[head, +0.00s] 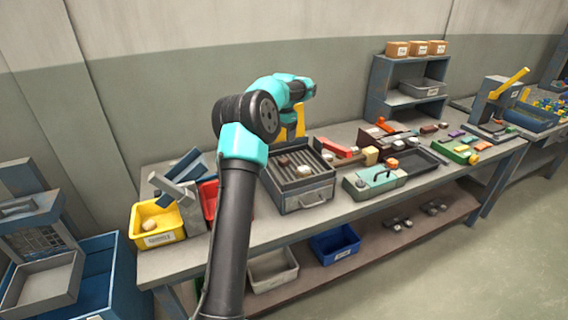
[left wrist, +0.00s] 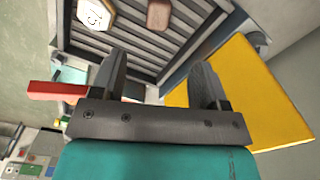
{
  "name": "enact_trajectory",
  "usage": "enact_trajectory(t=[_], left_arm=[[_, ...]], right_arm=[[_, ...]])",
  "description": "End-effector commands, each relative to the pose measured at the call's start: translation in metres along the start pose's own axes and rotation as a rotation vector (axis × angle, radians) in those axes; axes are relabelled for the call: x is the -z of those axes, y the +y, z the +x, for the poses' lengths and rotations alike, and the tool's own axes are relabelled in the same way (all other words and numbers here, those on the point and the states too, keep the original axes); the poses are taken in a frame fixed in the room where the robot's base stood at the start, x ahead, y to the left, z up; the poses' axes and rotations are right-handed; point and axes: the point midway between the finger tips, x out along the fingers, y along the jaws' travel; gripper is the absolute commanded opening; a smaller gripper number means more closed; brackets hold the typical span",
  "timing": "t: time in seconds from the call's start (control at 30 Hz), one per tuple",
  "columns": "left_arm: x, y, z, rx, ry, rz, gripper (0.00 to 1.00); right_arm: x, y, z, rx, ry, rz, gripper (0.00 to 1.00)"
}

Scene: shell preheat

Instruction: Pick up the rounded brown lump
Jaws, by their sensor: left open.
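A brown lump (head: 284,160) lies on the ribbed grey grill tray (head: 322,192) in the head view. In the left wrist view the brown lump (left wrist: 158,14) shows at the top edge, partly cut off, with a reddish-brown, blunt-cornered top. A pale piece with a dark mark (left wrist: 97,13) lies on the same ribs, to its left. My left gripper (left wrist: 162,65) is open and empty, its fingers pointing towards the tray, apart from the lump. In the head view my left arm hides most of this gripper.
A yellow panel (left wrist: 250,95) stands close to the right finger in the left wrist view. A yellow bin (head: 160,238) holding a tan lump (head: 149,225) is at the bench's left. A teal box (head: 375,180) and several tools crowd the right side.

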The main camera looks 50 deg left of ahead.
Motion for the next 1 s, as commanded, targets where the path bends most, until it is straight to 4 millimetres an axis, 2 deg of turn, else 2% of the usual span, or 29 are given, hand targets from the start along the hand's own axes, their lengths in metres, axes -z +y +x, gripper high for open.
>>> enact_trajectory(t=[0.2, 0.4, 0.83, 1.0], left_arm=[[-0.001, 0.000, 0.039, -0.001, -0.002, -0.001, 0.68], [0.000, 0.000, 0.065, 0.000, -0.001, -0.001, 0.68], [0.000, 0.000, 0.070, 0.000, 0.000, -0.001, 0.68], [-0.001, 0.001, 0.085, -0.001, -0.002, 0.000, 0.68]], right_arm=[[0.000, 0.000, 0.000, 0.000, 0.000, 0.000, 0.00], [0.000, 0.000, 0.000, 0.000, 0.000, 0.000, 0.00], [0.000, 0.000, 0.000, 0.000, 0.000, 0.000, 0.00], [0.000, 0.000, 0.000, 0.000, 0.000, 0.000, 0.00]])
